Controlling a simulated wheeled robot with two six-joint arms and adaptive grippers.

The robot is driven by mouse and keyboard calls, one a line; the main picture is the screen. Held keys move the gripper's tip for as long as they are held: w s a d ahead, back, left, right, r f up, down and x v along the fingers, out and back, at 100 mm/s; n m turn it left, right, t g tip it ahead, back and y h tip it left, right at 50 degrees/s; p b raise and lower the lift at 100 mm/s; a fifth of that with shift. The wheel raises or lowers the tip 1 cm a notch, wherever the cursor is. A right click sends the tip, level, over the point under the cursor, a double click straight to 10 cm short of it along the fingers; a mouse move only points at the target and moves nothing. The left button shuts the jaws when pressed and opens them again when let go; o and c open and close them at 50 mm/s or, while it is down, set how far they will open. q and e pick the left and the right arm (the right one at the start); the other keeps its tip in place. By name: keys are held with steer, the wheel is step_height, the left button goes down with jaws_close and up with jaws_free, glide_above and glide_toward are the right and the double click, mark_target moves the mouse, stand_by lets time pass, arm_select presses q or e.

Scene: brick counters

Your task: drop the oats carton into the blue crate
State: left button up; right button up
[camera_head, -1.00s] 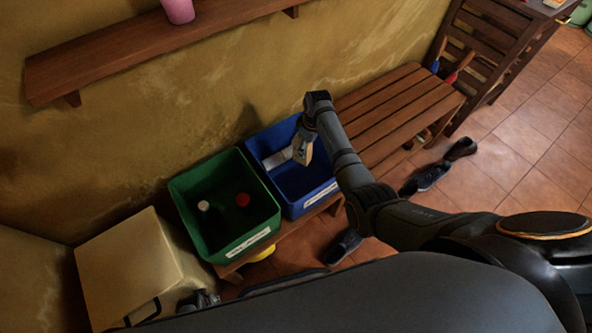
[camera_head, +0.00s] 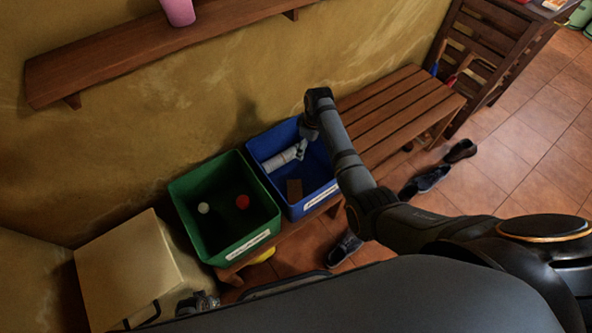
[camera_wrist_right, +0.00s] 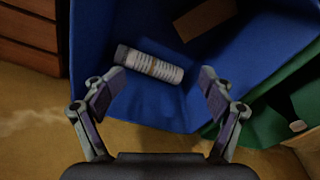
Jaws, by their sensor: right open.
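The oats carton, seen as a brown box (camera_head: 294,188), lies inside the blue crate (camera_head: 327,188) near its front wall. A brown face of it also shows at the top of the right wrist view (camera_wrist_right: 205,18). My right gripper (camera_head: 301,149) is over the crate, apart from the carton. In the right wrist view its fingers (camera_wrist_right: 161,78) are spread with nothing held. A pale printed cylinder (camera_wrist_right: 150,64) lies in the crate beyond the fingers. Grey metal parts (camera_head: 198,303) at the bottom left seem to be my left gripper, mostly hidden; its jaws are unclear.
A green crate (camera_head: 188,218) with a white and a red item stands left of the blue one. Both are on a slatted wooden bench (camera_head: 395,112). A wall shelf (camera_head: 130,55) is above, a beige cabinet (camera_head: 125,260) at left. Shoes (camera_head: 432,180) lie on the floor.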

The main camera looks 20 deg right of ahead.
step_height(320, 180, up, 10)
steer(key=shift+s+d, duration=0.4)
steer(key=shift+s, duration=0.05)
stand_by(0.3)
